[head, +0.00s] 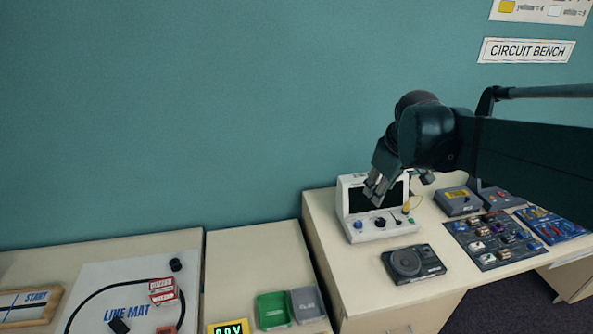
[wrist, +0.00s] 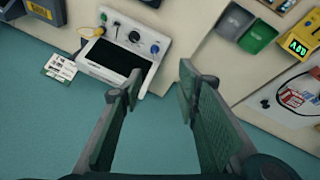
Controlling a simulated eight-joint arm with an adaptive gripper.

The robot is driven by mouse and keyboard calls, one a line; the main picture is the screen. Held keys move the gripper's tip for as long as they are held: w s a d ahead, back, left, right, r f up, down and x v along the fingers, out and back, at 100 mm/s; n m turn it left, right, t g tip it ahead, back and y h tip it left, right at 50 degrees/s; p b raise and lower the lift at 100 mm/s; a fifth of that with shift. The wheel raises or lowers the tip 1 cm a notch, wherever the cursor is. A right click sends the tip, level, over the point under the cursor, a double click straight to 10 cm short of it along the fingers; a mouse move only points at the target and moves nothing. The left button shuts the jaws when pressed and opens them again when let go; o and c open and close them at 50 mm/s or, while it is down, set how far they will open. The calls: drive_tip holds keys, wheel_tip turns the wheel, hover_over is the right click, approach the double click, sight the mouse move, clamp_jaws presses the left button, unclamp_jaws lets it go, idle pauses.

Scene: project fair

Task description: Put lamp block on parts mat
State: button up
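A dark mat (head: 486,265) with several small blocks and parts on it lies on the right-hand bench. I take it to be the parts mat. I cannot tell which small block, if any, is the lamp block. My gripper (head: 374,190) is in front of the screen of a white instrument (head: 376,228), above the bench and left of the dark mat. In the wrist view my gripper (wrist: 158,78) has its two fingers well apart with nothing between them. The white instrument also shows there (wrist: 125,58), beyond the left finger. The dark mat is not clearly visible in the wrist view.
A dark device with a round dial (head: 413,263) sits between instrument and mat. Grey boxes (head: 458,201) stand behind the mat, and a blue card (head: 552,225) lies right of it. Green (head: 272,310) and grey (head: 307,304) bins are on the lower-left table.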

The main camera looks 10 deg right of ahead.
drive_tip(key=s+a+f+m+t+y, duration=0.1)
drive_tip(key=s+a+f+m, duration=0.3)
drive_tip(key=s+a, duration=1.1)
drive_tip(key=shift+s+a+f+m+t, duration=0.25)
drive_tip(key=shift+m+t, duration=0.05)
drive_tip(key=shift+t, duration=0.6)
